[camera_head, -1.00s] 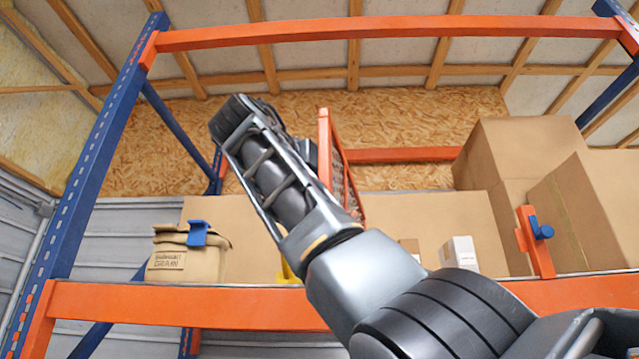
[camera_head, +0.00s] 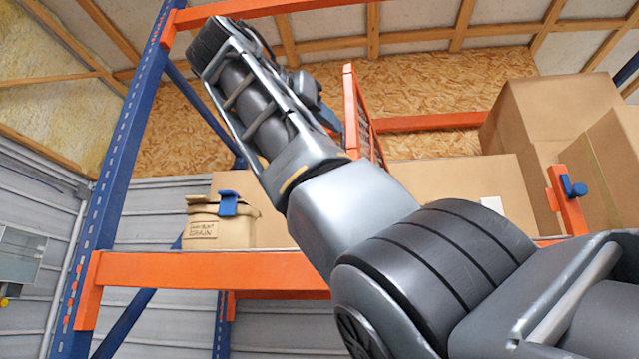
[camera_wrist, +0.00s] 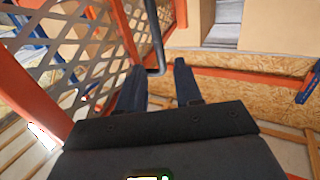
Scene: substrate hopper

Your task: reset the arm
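My arm rises from the lower right of the head view to the upper left, in front of the rack, and bends at its top. My gripper (camera_wrist: 158,84) shows in the wrist view with two dark fingers standing apart and nothing visible between them. In the head view the hand is mostly hidden behind my arm, near the orange mesh frame (camera_head: 352,110). That mesh panel (camera_wrist: 85,45) is close to the left finger in the wrist view; I cannot tell whether they touch.
The rack has a blue upright (camera_head: 120,180) and an orange beam (camera_head: 200,270). On its shelf are a tan bin with a blue clip (camera_head: 222,232) at left and cardboard boxes (camera_head: 550,105) at right. A grey box (camera_head: 20,255) is on the left wall.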

